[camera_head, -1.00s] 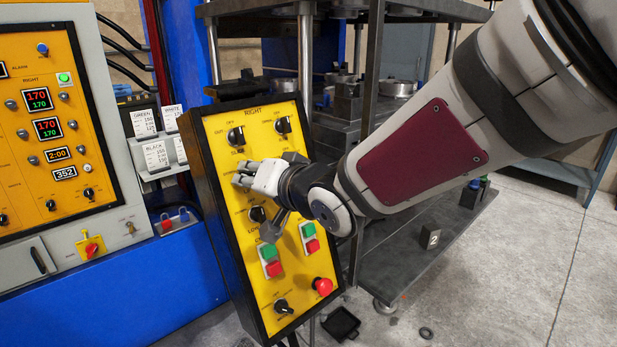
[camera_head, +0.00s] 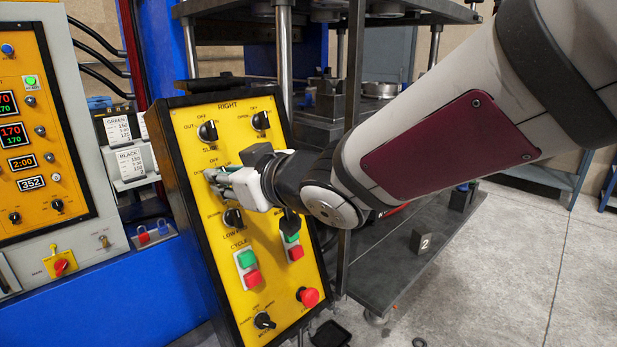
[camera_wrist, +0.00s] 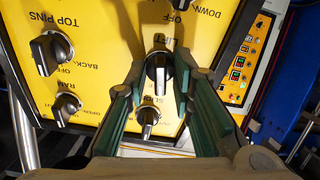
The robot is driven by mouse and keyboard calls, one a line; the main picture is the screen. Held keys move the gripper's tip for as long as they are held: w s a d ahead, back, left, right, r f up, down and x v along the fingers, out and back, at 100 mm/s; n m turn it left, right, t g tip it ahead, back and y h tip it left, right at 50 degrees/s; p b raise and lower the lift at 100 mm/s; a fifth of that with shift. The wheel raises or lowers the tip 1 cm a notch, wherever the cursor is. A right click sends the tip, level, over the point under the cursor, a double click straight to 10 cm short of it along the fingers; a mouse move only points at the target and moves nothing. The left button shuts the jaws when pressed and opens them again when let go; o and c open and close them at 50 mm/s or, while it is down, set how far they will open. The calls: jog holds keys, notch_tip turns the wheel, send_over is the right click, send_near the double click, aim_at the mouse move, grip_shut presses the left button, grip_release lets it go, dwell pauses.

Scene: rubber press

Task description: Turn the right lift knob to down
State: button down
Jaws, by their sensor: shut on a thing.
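The yellow control panel marked RIGHT (camera_head: 262,209) stands tilted in the head view, with several black knobs. My gripper (camera_head: 214,182) is at the panel's left middle, and its body hides the knob there. In the wrist view the lettering is upside down. The black lift knob (camera_wrist: 157,70), beside the label LIFT, sits between the two green-lined fingers of my gripper (camera_wrist: 158,82). The fingers are shut on it. A pale pointer mark on the knob faces the bottom of the wrist picture. The word DOWN stands at the top right of that picture.
Other knobs are close by, such as the top pins knob (camera_wrist: 48,52) and the ram knob (camera_wrist: 66,107). Green and red buttons (camera_head: 248,267) and a red emergency stop (camera_head: 308,297) are lower on the panel. The press frame (camera_head: 352,130) stands behind my arm.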

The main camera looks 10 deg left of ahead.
jog(key=n+b, duration=0.1)
jog(key=n, duration=0.5)
jog(key=shift+n+g, duration=0.4)
dwell(0.3)
jog(key=c, duration=1.7)
grip_release()
jog(key=v, duration=1.2)
jog(key=shift+d, duration=0.1)
